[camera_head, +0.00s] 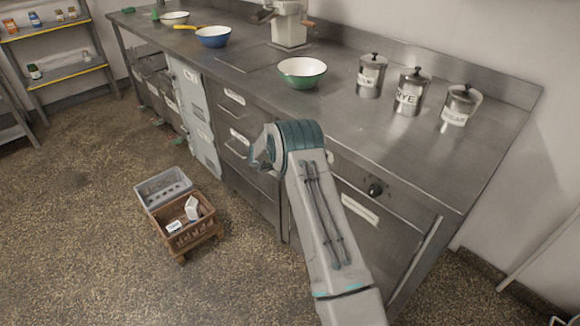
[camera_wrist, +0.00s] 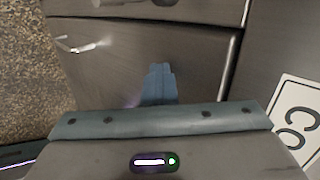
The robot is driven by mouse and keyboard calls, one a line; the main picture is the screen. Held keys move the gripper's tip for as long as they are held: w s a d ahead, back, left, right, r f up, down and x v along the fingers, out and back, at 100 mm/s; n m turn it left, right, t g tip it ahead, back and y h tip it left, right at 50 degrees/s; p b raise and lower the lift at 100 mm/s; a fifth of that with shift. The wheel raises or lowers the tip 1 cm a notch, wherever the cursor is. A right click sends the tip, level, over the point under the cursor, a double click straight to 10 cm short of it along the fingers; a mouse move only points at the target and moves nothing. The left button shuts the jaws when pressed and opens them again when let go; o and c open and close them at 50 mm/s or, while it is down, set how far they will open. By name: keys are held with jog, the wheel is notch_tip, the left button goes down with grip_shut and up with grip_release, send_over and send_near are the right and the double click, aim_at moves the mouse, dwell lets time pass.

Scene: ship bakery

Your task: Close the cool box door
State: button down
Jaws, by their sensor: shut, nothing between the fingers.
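A pale grey-green door (camera_head: 195,115) with labels stands in the counter front, left of the drawers. It may be the cool box door; whether it is ajar is unclear. A steel front (camera_head: 385,235) with a knob and white label is at the right. In the wrist view, a label (camera_wrist: 292,118) beginning "Co" is cut off by the right edge, so I cannot tell which front is the cool box. My gripper (camera_head: 255,160) is in front of the drawers, right of the pale door. Its shut, empty fingers (camera_wrist: 158,72) point toward a steel front (camera_wrist: 165,45).
Two crates, grey (camera_head: 162,185) and brown (camera_head: 190,225), stand on the floor left of my gripper. Bowls, including a green one (camera_head: 302,72), and several canisters (camera_head: 410,92) stand on the steel counter (camera_head: 345,125). The floor at the left is open.

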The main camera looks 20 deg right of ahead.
jog(key=a+f+v, duration=0.1)
jog(key=a+v, duration=0.1)
jog(key=v, duration=1)
jog(key=shift+a, duration=0.35)
jog(key=a+r+n+t+y+p, duration=0.1)
jog(key=a+r+n+t+y, duration=0.1)
jog(key=r+n, duration=0.35)
jog(key=a+r+n+t+y, duration=0.2)
jog(key=r, duration=0.7)
jog(key=a+r+n+t+y+p, duration=0.1)
jog(key=a+r+n+t+y, duration=0.1)
jog(key=r+n, duration=0.35)
jog(key=s+a+r+n+y+p, duration=0.1)
jog(key=s+a+r+n+y, duration=0.15)
jog(key=s+r, duration=0.35)
jog(key=s+r+n+g+y+p, duration=0.1)
jog(key=s+r+n+g+y, duration=0.15)
jog(key=s+n, duration=0.9)
jog(key=s+d+f+n+g+h+p, duration=0.1)
jog(key=s+d+g, duration=0.2)
jog(key=s, duration=0.9)
jog(key=s+d+f+n+g+h, duration=0.1)
jog(key=s+d, duration=0.4)
jog(key=s, duration=0.8)
jog(key=shift+f+g+h+p, duration=0.4)
jog(key=shift+g+h, duration=0.2)
jog(key=shift+g, duration=0.35)
